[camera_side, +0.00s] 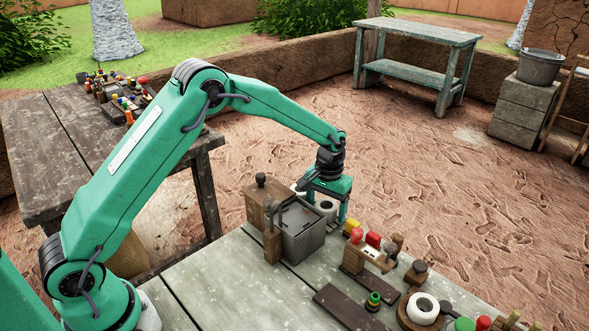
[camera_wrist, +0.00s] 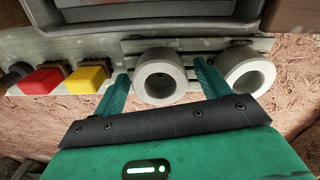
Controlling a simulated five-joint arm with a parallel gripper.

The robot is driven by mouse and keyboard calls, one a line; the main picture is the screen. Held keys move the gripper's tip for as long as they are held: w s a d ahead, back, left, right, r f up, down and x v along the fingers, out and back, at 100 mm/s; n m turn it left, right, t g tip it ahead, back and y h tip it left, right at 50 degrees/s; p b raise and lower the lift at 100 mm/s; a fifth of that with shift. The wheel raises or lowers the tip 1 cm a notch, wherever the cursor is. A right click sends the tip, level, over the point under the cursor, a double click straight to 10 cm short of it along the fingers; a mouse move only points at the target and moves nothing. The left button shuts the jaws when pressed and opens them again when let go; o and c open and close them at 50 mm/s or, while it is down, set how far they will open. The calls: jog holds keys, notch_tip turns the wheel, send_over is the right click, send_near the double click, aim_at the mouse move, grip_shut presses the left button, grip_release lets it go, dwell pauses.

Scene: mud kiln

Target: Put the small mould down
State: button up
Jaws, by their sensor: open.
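A pale grey ring-shaped piece, apparently the small mould (camera_wrist: 141,91), stands between the fingers of my open gripper (camera_wrist: 161,73) in the wrist view. It shows in the side view as a pale ring (camera_side: 328,206) under my gripper (camera_side: 325,211), at the far edge of the near table. The fingers are on either side of it, with a visible gap on the right; whether the left finger touches it is unclear. A second, similar grey ring (camera_wrist: 229,83) stands just right of the right finger. Its base is partly hidden.
A grey box (camera_side: 303,243) stands close beside my gripper on the near table (camera_side: 215,293). Yellow (camera_wrist: 91,76) and red (camera_wrist: 42,82) blocks sit left in the wrist view.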

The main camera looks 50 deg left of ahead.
notch_tip(320, 180, up, 12)
jog(key=shift+r, duration=0.15)
dwell(0.6)
dwell(0.5)
jog(key=s+a+r+m+t, duration=0.1)
jog(key=s+a+r+t, duration=0.2)
jog(key=s+r, duration=1.15)
jog(key=s+a+f+t, duration=0.1)
jog(key=s+f, duration=0.1)
jog(key=s, duration=0.7)
jog(key=s+a+f+m+t, duration=0.1)
jog(key=s+f, duration=0.1)
jog(key=s, duration=0.6)
jog(key=shift+s+t, duration=0.3)
jog(key=shift+s, duration=0.05)
